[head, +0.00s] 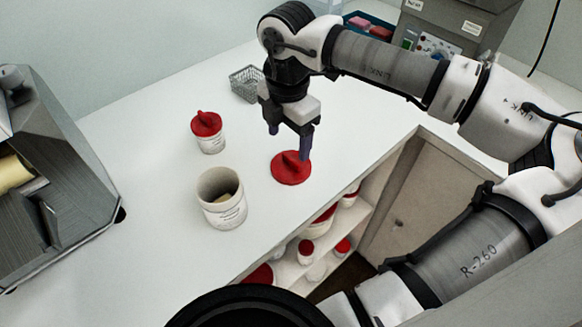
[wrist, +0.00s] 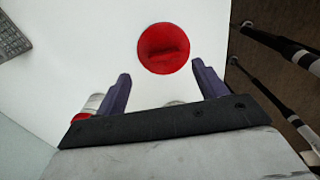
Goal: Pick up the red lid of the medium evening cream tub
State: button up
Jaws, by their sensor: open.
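A red lid (head: 290,168) with a raised grip lies flat on the white counter near its front edge. It also shows in the wrist view (wrist: 164,48), ahead of the fingers. My gripper (head: 289,143) points down above the red lid, open and empty. In the wrist view the two purple fingers of my gripper (wrist: 160,88) are spread apart, with the lid between and beyond their tips.
A grey wire basket (head: 246,84) stands at the back of the counter. A metal machine (head: 50,180) stands at the left. Shelves below the counter (head: 318,240) hold several red-lidded tubs. A blue tray (head: 368,27) and a grey control box (head: 445,30) are at the back right.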

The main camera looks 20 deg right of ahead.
aim_at(291, 159)
jog(key=f, duration=0.3)
jog(key=f+b, duration=0.1)
jog(key=f, duration=0.1)
jog(key=shift+s+d+f, duration=0.15)
jog(key=shift+s, duration=0.15)
jog(key=c, duration=1.1)
jog(key=shift+o, duration=0.2)
